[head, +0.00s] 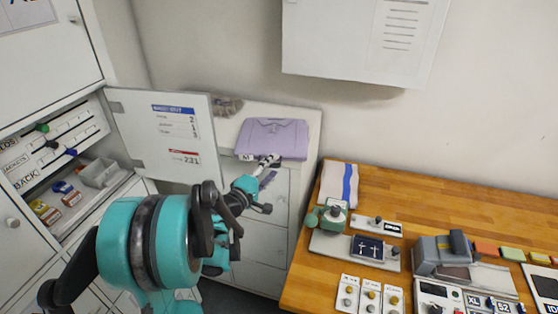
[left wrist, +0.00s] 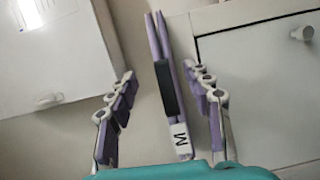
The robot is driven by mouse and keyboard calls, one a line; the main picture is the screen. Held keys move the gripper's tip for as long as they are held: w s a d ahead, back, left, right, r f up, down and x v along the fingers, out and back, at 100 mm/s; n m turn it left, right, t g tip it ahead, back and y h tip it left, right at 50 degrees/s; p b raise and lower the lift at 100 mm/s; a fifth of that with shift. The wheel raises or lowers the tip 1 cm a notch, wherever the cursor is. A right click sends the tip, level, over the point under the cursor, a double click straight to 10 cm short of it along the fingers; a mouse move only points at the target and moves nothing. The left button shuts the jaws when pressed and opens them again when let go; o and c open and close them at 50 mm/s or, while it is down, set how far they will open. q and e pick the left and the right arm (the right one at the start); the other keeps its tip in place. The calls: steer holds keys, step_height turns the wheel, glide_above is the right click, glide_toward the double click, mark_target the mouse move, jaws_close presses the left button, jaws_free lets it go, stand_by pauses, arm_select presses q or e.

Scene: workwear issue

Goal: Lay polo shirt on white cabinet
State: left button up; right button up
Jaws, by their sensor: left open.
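The polo shirt (head: 272,138) is lavender and folded flat. In the head view it lies on top of the white cabinet (head: 265,240), its front edge at the cabinet's front edge. It also shows edge-on in the left wrist view (left wrist: 161,45), with a white M label on its near end. My left gripper (head: 267,164) is at the shirt's front edge, near the label. In the left wrist view my left gripper (left wrist: 165,100) is open, one finger on each side of the shirt with gaps between. My right gripper is not in view.
An open white locker door (head: 160,135) with a notice stands left of the cabinet. Shelves (head: 55,150) with small boxes are further left. A wooden table (head: 440,205) at right holds a striped cloth (head: 338,184), a stamp and a grey device. A small object sits at the cabinet's back left.

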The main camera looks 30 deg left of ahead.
arm_select(q)
steer(key=s, duration=0.6)
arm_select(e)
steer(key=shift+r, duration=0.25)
